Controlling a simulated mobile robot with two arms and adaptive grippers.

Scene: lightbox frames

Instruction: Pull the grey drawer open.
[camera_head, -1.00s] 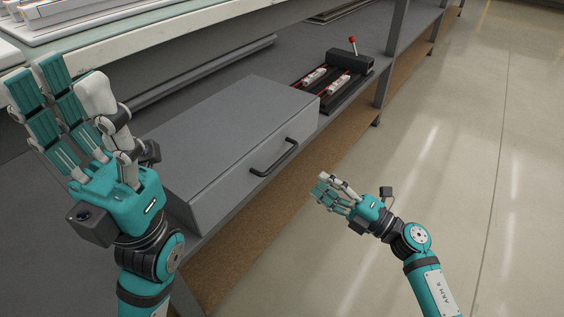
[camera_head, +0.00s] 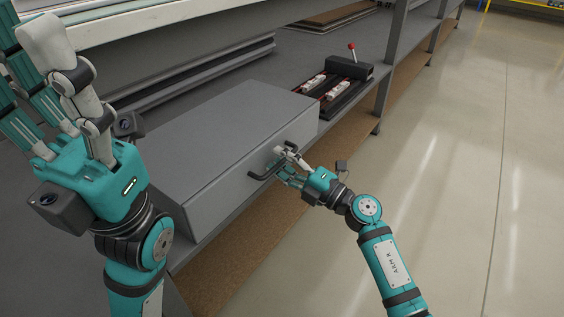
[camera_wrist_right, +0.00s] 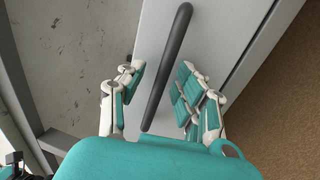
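The grey drawer (camera_head: 222,188) sits in a grey box unit on the lower shelf, its front flush and no gap showing. Its black bar handle (camera_head: 262,174) is on the front. My right gripper (camera_head: 284,164) is at the handle, its fingers partly covering it. In the right wrist view the handle (camera_wrist_right: 168,68) runs between the spread fingers of the right gripper (camera_wrist_right: 158,80). Gaps show on both sides, so the fingers are open around it. My left gripper (camera_head: 25,62) is raised at the left, open and empty, partly cut off by the picture edge.
A black fixture (camera_head: 347,70) with a red-knobbed lever and white parts stands on the shelf behind the drawer unit. A shelf post (camera_head: 391,65) rises to its right. A worktop edge (camera_head: 190,18) overhangs at the upper left. The floor (camera_head: 470,170) at right is clear.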

